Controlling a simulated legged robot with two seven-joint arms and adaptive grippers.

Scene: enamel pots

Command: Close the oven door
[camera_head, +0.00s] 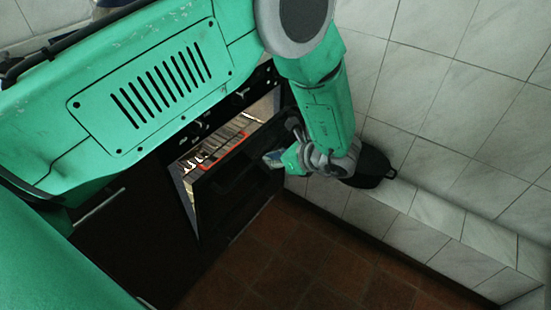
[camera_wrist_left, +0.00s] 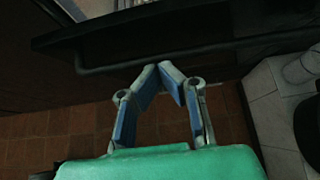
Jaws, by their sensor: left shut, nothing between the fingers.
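The black oven door (camera_head: 222,205) stands partly open, tilted out from the oven. Through the gap above it, the lit oven interior (camera_head: 225,145) shows metal racks and a red-orange edge. My left gripper (camera_head: 271,159) is at the right part of the door, near its upper edge. In the left wrist view its blue-padded fingers (camera_wrist_left: 171,72) are shut at the tips and empty, close to a dark bar (camera_wrist_left: 130,64) along the door. I cannot tell whether the tips touch it. My right gripper is not in view.
A black pan (camera_head: 372,168) is behind my left wrist, by the tiled wall (camera_head: 440,110). A tiled ledge (camera_head: 430,215) runs along the wall. Dark cabinet fronts (camera_head: 125,235) are left of the oven. The brown tiled floor (camera_head: 300,255) is clear in front.

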